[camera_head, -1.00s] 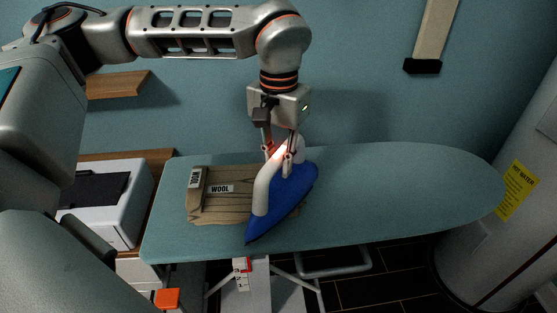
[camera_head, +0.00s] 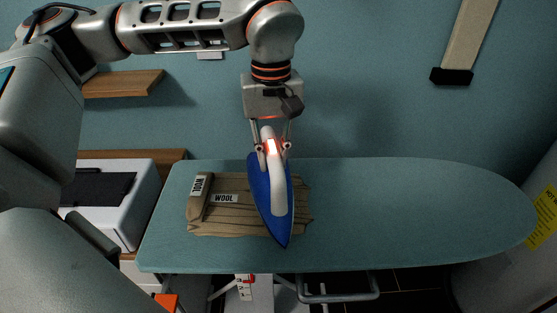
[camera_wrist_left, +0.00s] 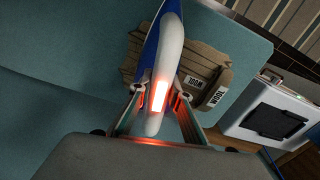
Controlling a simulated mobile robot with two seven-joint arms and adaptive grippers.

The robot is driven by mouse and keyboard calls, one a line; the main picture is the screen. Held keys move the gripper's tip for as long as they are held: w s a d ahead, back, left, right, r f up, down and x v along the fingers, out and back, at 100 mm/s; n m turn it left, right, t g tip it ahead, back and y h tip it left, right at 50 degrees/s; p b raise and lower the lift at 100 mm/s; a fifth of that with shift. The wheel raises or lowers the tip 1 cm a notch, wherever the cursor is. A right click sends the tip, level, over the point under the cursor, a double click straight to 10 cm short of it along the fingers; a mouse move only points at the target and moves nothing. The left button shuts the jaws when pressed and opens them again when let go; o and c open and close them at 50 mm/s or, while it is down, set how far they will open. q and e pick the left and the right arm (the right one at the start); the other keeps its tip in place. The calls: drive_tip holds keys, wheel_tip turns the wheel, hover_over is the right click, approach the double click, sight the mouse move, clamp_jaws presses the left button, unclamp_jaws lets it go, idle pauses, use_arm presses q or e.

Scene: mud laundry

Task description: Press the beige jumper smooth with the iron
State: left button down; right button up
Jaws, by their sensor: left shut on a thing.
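The beige jumper (camera_head: 233,222) lies folded on the left part of the ironing board (camera_head: 420,215), with two white WOOL labels and visible creases. It also shows in the left wrist view (camera_wrist_left: 209,66). The blue iron (camera_head: 262,196) with a white handle is over the right part of the jumper, its tip toward the front edge of the board. My left gripper (camera_head: 272,150) is shut on the iron's handle; both fingers flank the handle in the left wrist view (camera_wrist_left: 157,97). Whether the soleplate touches the cloth is hard to tell. My right gripper is not in view.
A white machine (camera_head: 139,196) stands left of the board, below a wooden wall shelf (camera_head: 122,83). The board's right half is clear. A grey cylinder with a yellow label (camera_head: 545,215) stands at the far right. The wall is close behind the board.

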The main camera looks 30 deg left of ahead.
sight(257, 191)
use_arm(q)
drive_tip(key=n, duration=0.3)
drive_tip(key=shift+s+a+r, duration=0.3)
drive_tip(key=shift+r, duration=0.05)
drive_tip(key=n, duration=0.4)
drive_tip(key=shift+s+a+r+b, duration=0.3)
drive_tip(key=shift+s+a, duration=0.1)
drive_tip(key=n, duration=0.2)
drive_tip(key=s+n, duration=0.1)
drive_tip(key=n, duration=0.1)
drive_tip(key=a+n, duration=0.1)
drive_tip(key=n, duration=0.2)
drive_tip(key=shift+s+a+r+b, duration=0.1)
drive_tip(key=shift+s+r+b, duration=0.1)
drive_tip(key=shift+r+b, duration=0.15)
drive_tip(key=shift+f, duration=0.1)
wheel_tip(257, 191, down, 2)
drive_tip(key=shift+f+b, duration=0.15)
drive_tip(key=shift+b, duration=1)
drive_tip(key=shift+f+b, duration=1)
drive_tip(key=shift+f, duration=0.1)
drive_tip(key=shift+f, duration=0.4)
